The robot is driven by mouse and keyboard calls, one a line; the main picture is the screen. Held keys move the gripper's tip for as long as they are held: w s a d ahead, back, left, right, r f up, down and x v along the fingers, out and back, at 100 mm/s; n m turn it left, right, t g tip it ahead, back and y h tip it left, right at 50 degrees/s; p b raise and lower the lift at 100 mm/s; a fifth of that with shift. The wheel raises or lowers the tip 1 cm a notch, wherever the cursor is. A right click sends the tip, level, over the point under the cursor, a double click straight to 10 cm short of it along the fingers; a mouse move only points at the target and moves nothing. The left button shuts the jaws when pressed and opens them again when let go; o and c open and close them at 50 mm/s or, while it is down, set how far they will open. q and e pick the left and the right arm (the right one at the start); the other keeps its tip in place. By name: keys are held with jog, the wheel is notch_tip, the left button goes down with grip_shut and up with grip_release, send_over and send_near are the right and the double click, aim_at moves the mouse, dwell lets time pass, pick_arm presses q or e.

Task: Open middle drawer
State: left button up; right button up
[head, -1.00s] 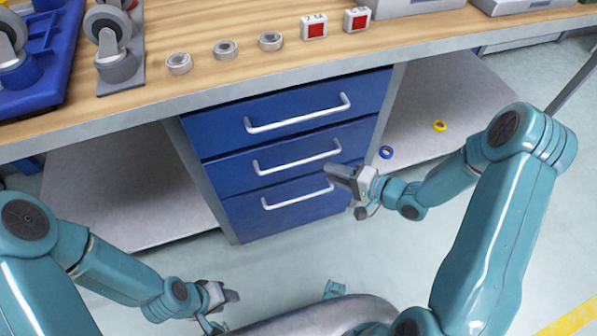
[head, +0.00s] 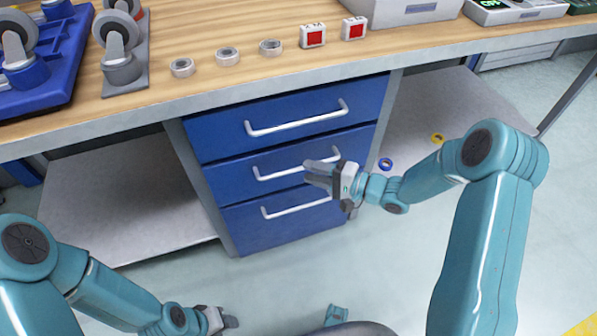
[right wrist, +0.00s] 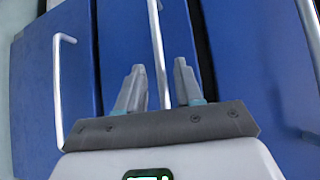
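The blue middle drawer (head: 228,181) is shut, flush between the top and bottom drawers. Its silver bar handle (head: 277,173) is partly covered by my right gripper (head: 308,172), which is near the handle's right part. In the right wrist view the middle handle (right wrist: 158,45) runs between the two separated fingers (right wrist: 158,82); whether they touch it cannot be told. My right gripper is open. My left gripper (head: 230,321) is low at the bottom of the head view, away from the drawers; its finger gap is not clear.
The top drawer (head: 350,97) and bottom drawer (head: 250,235) are shut, with similar handles. The wooden worktop (head: 200,30) overhangs the cabinet and carries casters, rings and red-faced boxes. A blue tape roll (head: 386,164) lies right of the cabinet.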

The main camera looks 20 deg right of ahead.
aim_at(299, 168)
jog(key=x, duration=0.4)
jog(key=shift+w+a+b, duration=0.15)
jog(key=shift+a+b, duration=0.1)
jog(key=shift+b, duration=0.1)
grip_shut()
